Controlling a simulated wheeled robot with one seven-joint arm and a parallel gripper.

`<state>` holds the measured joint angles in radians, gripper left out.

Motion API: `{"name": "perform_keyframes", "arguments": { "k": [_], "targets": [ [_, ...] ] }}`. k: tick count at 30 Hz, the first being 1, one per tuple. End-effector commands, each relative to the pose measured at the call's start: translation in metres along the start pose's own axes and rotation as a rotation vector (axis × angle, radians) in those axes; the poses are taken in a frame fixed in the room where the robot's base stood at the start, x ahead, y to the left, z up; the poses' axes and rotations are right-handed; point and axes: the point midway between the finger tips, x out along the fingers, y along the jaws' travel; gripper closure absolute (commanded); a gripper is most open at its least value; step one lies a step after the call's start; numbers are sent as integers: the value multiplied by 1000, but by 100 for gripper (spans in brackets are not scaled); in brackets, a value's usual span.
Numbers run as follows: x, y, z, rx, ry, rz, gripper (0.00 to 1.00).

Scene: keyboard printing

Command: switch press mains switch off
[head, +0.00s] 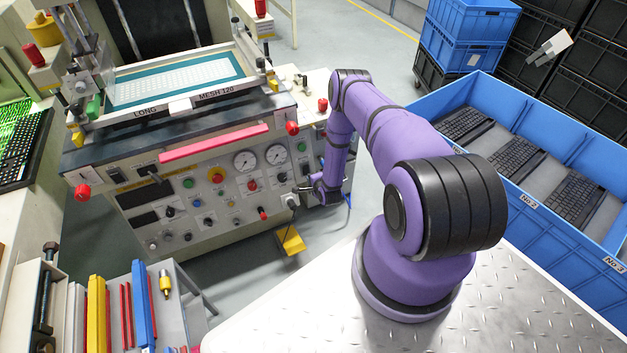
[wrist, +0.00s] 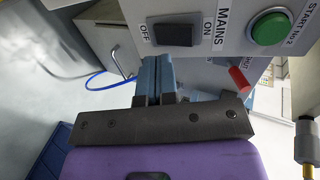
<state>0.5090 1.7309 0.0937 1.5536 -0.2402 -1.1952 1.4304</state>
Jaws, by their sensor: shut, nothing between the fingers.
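The mains switch (wrist: 173,34) is a black rocker on a light grey panel, at the top of the wrist view. OFF is printed at its left end and ON and MAINS at its right. Which end is pressed in I cannot tell. My gripper (wrist: 158,60) is shut and empty, its two blue-grey fingers side by side. The fingertips show just below the OFF half of the switch; contact is not clear. In the head view my gripper (head: 304,188) is at the right part of the machine's front panel, where I cannot make out the switch.
A green START NO2 button (wrist: 270,28) sits right of the switch, with a red knob (wrist: 239,79) below. The printing machine's panel (head: 215,190) carries several gauges and knobs. Blue crates (head: 480,90) with keyboards stand at right. A yellow pedal (head: 290,241) is on the floor.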

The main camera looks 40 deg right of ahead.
Motion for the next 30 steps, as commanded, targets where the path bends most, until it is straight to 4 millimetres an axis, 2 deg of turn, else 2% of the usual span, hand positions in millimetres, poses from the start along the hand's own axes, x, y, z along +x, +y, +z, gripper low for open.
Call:
{"name": "perform_keyframes", "arguments": {
  "k": [18,24,30],
  "targets": [
    [-78,28,0,1,0,2,100],
    [-88,32,0,0,0,-1,100],
    [-88,32,0,0,0,-1,100]
  ]
}}
